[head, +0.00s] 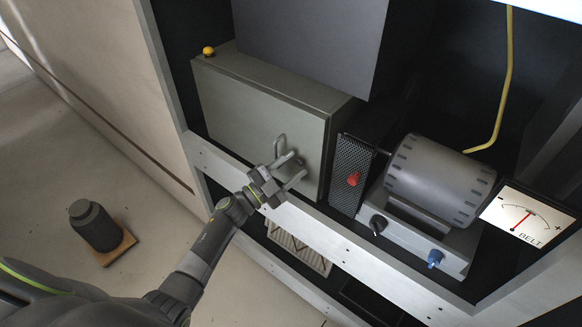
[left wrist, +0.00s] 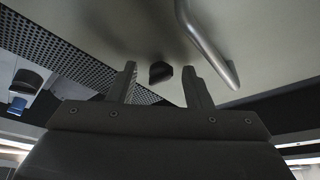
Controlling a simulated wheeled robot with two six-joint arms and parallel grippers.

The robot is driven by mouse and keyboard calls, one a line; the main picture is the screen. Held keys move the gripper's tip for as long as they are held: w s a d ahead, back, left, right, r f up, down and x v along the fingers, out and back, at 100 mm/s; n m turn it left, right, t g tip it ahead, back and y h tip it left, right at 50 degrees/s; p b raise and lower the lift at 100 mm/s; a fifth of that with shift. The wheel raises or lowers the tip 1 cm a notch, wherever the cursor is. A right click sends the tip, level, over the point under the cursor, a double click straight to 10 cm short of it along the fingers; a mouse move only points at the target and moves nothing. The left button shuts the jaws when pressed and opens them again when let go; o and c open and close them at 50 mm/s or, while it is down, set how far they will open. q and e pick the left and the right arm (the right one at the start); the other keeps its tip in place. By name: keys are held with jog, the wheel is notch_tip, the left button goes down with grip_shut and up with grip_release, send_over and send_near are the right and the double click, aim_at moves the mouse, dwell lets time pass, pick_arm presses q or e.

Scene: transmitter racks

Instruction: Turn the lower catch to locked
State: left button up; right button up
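The grey cabinet box (head: 255,108) has a door with a metal bar handle (head: 279,146), which also shows in the left wrist view (left wrist: 207,45). A small dark knob-like catch (left wrist: 160,72) is on the door face near the handle. In the left wrist view it appears between my two finger tips, with no clear contact. My left gripper (head: 296,168) is open in front of the door's lower right part. In the head view the gripper largely covers the catch, so I cannot tell its turn position. My right gripper is not in view.
Right of the box are a perforated panel (head: 351,172), a red knob (head: 353,179), a grey motor-like cylinder (head: 437,180), a black knob (head: 378,224) and a blue knob (head: 435,258). A pale frame rail (head: 335,238) crosses below. A belt gauge (head: 528,216) is at right.

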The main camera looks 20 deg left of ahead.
pick_arm(q)
jog(key=b+v, duration=0.4)
jog(key=v, duration=1.3)
jog(key=shift+s+b, duration=0.2)
jog(key=shift+b, duration=0.1)
jog(key=shift+f, duration=0.15)
jog(key=s+a+f+n+g+y, duration=0.2)
jog(key=s+a+f+n+y, duration=0.15)
jog(key=f, duration=0.65)
jog(key=s+a+f+n+g+y, duration=0.1)
jog(key=s+a+f+n+y, duration=0.3)
jog(key=f, duration=0.6)
jog(key=s+a+f+n+g+y, duration=0.1)
jog(key=s+f+n+g+y, duration=0.1)
jog(key=f+n+y, duration=0.6)
jog(key=s+d+f+g, duration=0.2)
jog(key=s+f, duration=0.4)
jog(key=s, duration=0.3)
jog(key=s+d+f+n+g+h, duration=0.1)
jog(key=s+f+g, duration=0.4)
jog(key=s, duration=0.5)
jog(key=s+d+f+n+g+h, duration=0.1)
jog(key=s+d+f+g, duration=0.2)
jog(key=s+f, duration=0.5)
jog(key=shift+s+g, duration=0.3)
jog(key=shift+s, duration=0.75)
